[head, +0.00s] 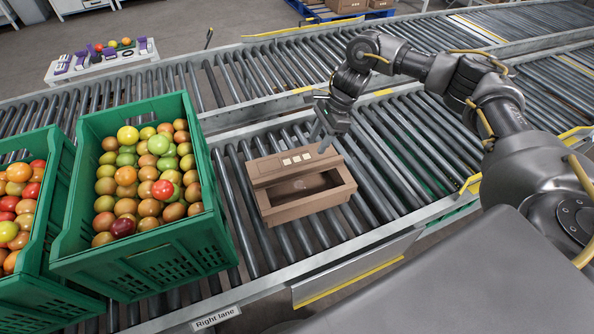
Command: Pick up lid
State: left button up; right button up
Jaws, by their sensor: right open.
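A brown box (312,206) with an open top stands on the roller conveyor. My right gripper (323,133) is open and points down over the right end of the lid. Whether its fingers touch the lid is hard to tell. My left gripper is not in view.
Two green crates (160,262) full of red, orange and green tomatoes stand left of the box. A "Right lane" label (216,318) is on the near conveyor edge. Bare rollers (405,160) lie right of the box.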

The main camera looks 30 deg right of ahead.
aim_at(302, 168)
jog(key=x, duration=0.4)
jog(key=shift+w+a+f, duration=0.1)
jog(key=shift+a+f, duration=0.05)
jog(key=shift+f, duration=0.15)
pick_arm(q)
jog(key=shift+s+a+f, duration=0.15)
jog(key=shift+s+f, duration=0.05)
pick_arm(e)
jog(key=shift+a+f, duration=0.1)
jog(key=p+x, duration=0.1)
jog(key=x, duration=0.4)
jog(key=shift+a, duration=0.2)
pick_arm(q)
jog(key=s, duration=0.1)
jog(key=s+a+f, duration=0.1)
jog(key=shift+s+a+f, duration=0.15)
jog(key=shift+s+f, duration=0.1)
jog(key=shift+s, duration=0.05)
pick_arm(e)
grip_shut()
